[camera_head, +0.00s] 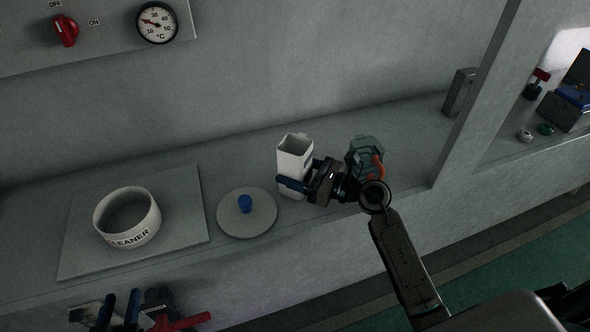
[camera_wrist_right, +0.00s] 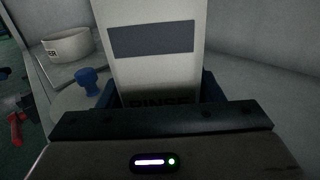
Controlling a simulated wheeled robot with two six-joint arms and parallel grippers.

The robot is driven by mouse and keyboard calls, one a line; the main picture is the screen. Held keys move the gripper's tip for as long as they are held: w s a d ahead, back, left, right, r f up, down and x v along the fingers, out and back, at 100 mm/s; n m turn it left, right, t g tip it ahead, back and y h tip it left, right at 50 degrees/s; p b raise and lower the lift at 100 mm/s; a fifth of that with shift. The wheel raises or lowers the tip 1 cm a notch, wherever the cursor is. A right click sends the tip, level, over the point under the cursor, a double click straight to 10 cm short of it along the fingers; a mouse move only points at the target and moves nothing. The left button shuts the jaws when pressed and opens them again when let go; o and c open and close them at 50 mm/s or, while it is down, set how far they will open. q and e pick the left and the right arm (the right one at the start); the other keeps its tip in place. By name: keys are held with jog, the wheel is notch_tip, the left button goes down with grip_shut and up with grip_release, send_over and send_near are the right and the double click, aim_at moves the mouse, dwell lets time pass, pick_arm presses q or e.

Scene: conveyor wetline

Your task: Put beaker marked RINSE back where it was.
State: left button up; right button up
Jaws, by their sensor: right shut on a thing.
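The white, square-sided beaker marked RINSE (camera_head: 295,150) is upright at the grey ledge, right of the round lid. Its grey label panel and partly covered RINSE lettering show in the right wrist view (camera_wrist_right: 152,70). My right gripper (camera_head: 298,180) is shut on the beaker's lower part, with blue fingers on either side. I cannot tell whether the beaker's base touches the ledge. My left gripper (camera_head: 119,310) is low at the left, in front of the ledge, with its blue fingers apart and nothing visible between them.
A white round dish marked CLEANER (camera_head: 128,224) stands on a grey plate (camera_head: 185,200). A grey lid with a blue knob (camera_head: 245,203) lies between plate and beaker. A grey-green object (camera_head: 365,147) is right of the beaker. A pillar (camera_head: 475,110) rises farther right.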

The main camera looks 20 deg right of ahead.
jog(key=shift+f, duration=0.1)
jog(key=o, duration=1.3)
jog(key=shift+c, duration=0.2)
pick_arm(q)
jog(key=shift+w+r+t, duration=0.2)
jog(key=shift+r+t, duration=0.1)
jog(key=shift+r, duration=0.1)
